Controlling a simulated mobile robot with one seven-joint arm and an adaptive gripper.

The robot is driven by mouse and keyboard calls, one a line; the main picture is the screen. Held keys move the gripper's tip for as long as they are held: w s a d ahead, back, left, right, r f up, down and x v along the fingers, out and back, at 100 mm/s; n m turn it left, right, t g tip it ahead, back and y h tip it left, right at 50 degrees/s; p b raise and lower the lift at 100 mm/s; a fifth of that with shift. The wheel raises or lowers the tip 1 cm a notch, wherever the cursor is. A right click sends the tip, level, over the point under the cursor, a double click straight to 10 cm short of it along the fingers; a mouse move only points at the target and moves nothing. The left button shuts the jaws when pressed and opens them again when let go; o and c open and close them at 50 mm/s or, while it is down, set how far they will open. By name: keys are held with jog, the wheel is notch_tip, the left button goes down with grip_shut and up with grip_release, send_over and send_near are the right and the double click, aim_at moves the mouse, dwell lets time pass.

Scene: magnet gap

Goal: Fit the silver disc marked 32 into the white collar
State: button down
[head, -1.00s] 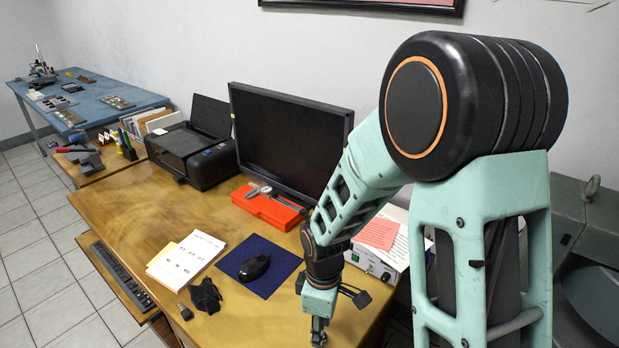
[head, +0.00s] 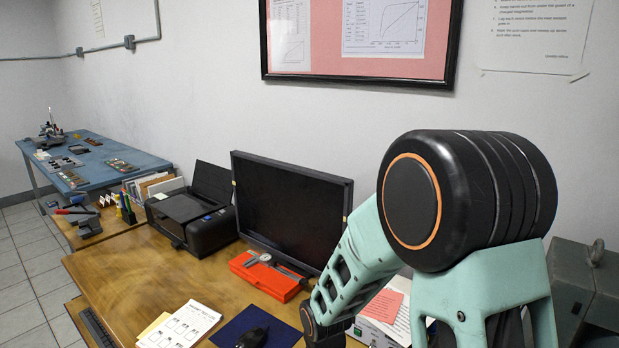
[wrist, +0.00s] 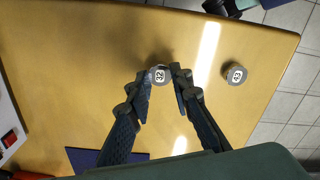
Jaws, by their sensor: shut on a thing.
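The small silver disc marked 32 (wrist: 159,75) is between the fingertips of my gripper (wrist: 162,82) in the wrist view, over the wooden desk. My gripper is shut on it, with its label facing the camera. A second disc, marked 43 (wrist: 236,75), sits apart on the desk to the right. The white collar is not in sight in either current view. In the head view my gripper is below the frame and only the upper arm shows.
The wooden desk (head: 130,285) holds a monitor (head: 290,210), a printer (head: 190,215), an orange case (head: 265,277) with a caliper, paper sheets (head: 180,326) and a blue mat (head: 228,330). Bare desk surrounds the discs. Dark items (wrist: 228,8) lie at the desk's far edge.

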jog(key=shift+r+p, duration=1.7)
jog(key=shift+r, duration=0.55)
